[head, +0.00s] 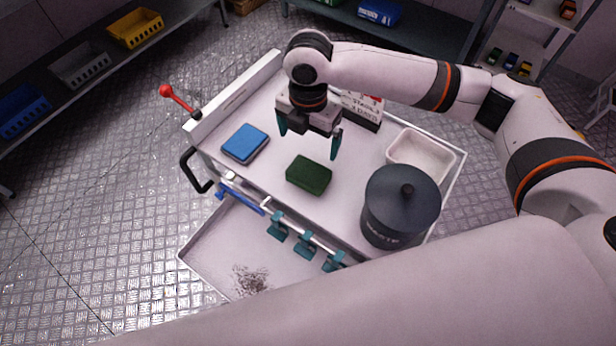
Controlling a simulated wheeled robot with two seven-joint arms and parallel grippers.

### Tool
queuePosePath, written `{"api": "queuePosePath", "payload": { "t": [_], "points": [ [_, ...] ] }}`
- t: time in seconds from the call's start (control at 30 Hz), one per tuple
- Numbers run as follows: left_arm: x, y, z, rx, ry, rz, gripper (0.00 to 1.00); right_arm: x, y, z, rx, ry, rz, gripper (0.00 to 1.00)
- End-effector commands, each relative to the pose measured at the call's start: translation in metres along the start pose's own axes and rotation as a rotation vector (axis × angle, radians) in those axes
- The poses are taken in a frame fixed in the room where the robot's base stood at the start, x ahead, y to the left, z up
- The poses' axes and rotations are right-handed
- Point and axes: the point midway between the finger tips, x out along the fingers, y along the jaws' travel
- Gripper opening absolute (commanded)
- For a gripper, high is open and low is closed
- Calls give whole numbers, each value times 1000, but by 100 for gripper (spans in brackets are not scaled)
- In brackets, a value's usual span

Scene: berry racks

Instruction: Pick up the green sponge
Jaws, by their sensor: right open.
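The green sponge (309,175) is a dark green block lying flat on the white top of a cart (228,181), near its middle. My right gripper (308,141) hangs above the cart top, just behind the sponge in the picture. Its teal fingers are spread apart with nothing between them. It does not appear to touch the sponge. My left gripper is not in view.
A blue pad (245,143) lies left of the sponge. A dark lidded pot (402,207) and a white tub (421,150) stand to the right. A sign (362,108) stands behind. Teal clips (304,247) hang on the front rail.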

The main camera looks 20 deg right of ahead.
Motion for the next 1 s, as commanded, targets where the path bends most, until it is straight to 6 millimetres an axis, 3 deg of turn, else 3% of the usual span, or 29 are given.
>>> {"api": "queuePosePath", "payload": {
  "t": [0.2, 0.57, 0.8, 1.0],
  "points": [
    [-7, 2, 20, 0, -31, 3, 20, 37, 1, 1, 1, -2, 5, 100],
    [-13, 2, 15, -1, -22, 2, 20, 71, 2, 3, -1, -2, 3, 100],
    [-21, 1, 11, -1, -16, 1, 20, 107, 6, 7, 0, -1, 4, 100],
    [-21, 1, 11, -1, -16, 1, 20, 115, 5, 7, -2, 1, 1, 100]
  ]
}}
